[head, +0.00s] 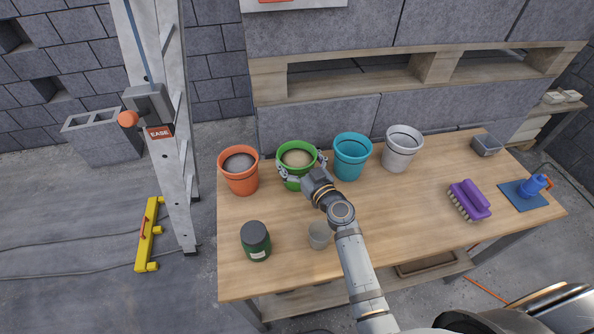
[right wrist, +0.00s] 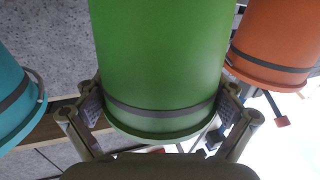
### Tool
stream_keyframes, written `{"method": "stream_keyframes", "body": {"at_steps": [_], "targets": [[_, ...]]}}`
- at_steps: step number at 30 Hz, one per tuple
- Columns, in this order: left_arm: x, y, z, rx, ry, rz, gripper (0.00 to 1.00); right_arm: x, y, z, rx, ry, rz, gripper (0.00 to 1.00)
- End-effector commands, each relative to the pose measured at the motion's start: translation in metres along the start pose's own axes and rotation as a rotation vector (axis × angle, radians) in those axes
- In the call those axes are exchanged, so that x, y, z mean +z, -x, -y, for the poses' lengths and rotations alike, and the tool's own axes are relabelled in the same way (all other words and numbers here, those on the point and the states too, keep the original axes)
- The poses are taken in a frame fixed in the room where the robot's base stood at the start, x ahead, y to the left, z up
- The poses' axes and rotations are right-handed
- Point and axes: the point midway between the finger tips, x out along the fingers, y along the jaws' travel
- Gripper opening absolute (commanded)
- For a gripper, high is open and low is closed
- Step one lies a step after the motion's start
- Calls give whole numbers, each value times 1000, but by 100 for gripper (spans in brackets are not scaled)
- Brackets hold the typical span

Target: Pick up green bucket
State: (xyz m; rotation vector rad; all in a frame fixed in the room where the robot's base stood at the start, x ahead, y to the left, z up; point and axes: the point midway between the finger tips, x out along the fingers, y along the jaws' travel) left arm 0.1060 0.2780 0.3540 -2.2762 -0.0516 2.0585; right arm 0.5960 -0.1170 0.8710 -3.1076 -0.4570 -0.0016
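The green bucket (head: 296,160) stands in a row of pots on the wooden table, with pale contents inside. It fills the middle of the right wrist view (right wrist: 160,60), where its rim and dark band show low in the picture. My right gripper (head: 303,167) reaches it from the front. Its two fingers (right wrist: 160,107) lie on opposite sides of the bucket just by the rim, and both pads appear to press on it. I cannot tell any gap under the bucket. My left gripper is not in view.
An orange bucket (head: 240,182) stands close on the left and a teal bucket (head: 350,165) close on the right, then a grey bucket (head: 398,156). A dark green jar (head: 256,242) and a small grey cup (head: 319,236) stand in front. A purple brush (head: 469,200) lies right.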

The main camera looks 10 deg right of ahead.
Motion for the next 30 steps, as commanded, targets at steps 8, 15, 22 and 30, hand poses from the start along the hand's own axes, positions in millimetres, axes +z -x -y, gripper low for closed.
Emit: {"method": "stream_keyframes", "body": {"at_steps": [8, 15, 22, 30], "targets": [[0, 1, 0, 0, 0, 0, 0, -3, 0, 0, 1, 1, -5, 50], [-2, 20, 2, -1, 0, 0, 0, -38, 0, -1, 3, 3, -8, 50], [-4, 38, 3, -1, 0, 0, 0, -83, 0, -1, 2, 3, -7, 50], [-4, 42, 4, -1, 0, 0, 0, -103, 0, 0, 2, 0, -6, 50]]}}
